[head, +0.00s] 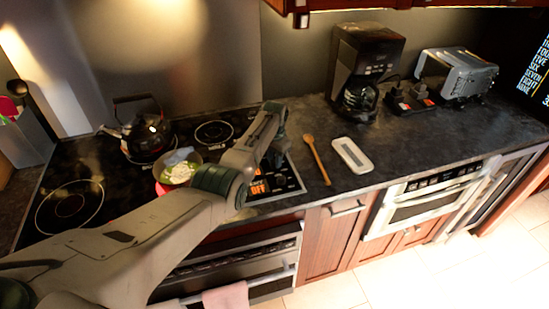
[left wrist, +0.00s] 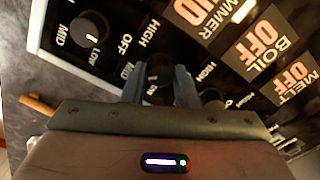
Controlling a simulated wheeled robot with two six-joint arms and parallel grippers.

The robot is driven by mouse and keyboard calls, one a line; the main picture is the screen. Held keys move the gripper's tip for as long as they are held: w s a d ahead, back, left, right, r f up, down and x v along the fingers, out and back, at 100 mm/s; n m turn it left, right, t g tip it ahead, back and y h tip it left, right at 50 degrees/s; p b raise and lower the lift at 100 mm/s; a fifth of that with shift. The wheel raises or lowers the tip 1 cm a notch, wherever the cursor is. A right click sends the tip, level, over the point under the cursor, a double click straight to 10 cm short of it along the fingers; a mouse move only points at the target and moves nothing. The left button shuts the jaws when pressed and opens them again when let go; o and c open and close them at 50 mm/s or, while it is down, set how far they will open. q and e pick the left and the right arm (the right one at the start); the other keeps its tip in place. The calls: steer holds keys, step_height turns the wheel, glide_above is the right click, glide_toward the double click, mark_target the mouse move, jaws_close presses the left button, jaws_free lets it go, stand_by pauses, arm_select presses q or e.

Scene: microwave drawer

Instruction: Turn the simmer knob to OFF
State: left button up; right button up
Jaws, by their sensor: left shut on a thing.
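The simmer knob (left wrist: 159,74) is a dark round knob on the black cooktop control strip (left wrist: 110,88). It shows between the fingers of my left gripper (left wrist: 160,84) in the left wrist view. The gripper is shut on it; the fingers hide its sides and its pointer cannot be read. The orange simmer display (left wrist: 200,10) is cut off by the frame edge and appears to read MID. My right gripper is not in view.
Neighbouring knobs (left wrist: 92,28) and (left wrist: 212,101) stand close on both sides. The boil display (left wrist: 262,38) and melt display (left wrist: 298,78) read OFF. A kettle (head: 146,137) and a pan (head: 178,172) stand on the cooktop. A wooden spoon (head: 318,160) lies right.

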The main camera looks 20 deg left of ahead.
arm_select(q)
steer(key=n, duration=0.3)
steer(key=shift+r+n, duration=0.1)
steer(key=shift+n, duration=0.3)
steer(key=n, duration=0.3)
steer(key=shift+w+n+p, duration=0.1)
steer(key=shift+n+p, duration=0.2)
steer(key=shift+p, duration=0.05)
steer(key=n, duration=0.3)
steer(key=shift+a+n, duration=0.1)
steer(key=shift+n, duration=0.2)
steer(key=n, duration=0.3)
steer(key=shift+n, duration=0.3)
steer(key=n, duration=0.6)
steer(key=shift+p, duration=0.4)
steer(key=n, duration=0.6)
steer(key=shift+n, duration=0.4)
steer(key=o, duration=1)
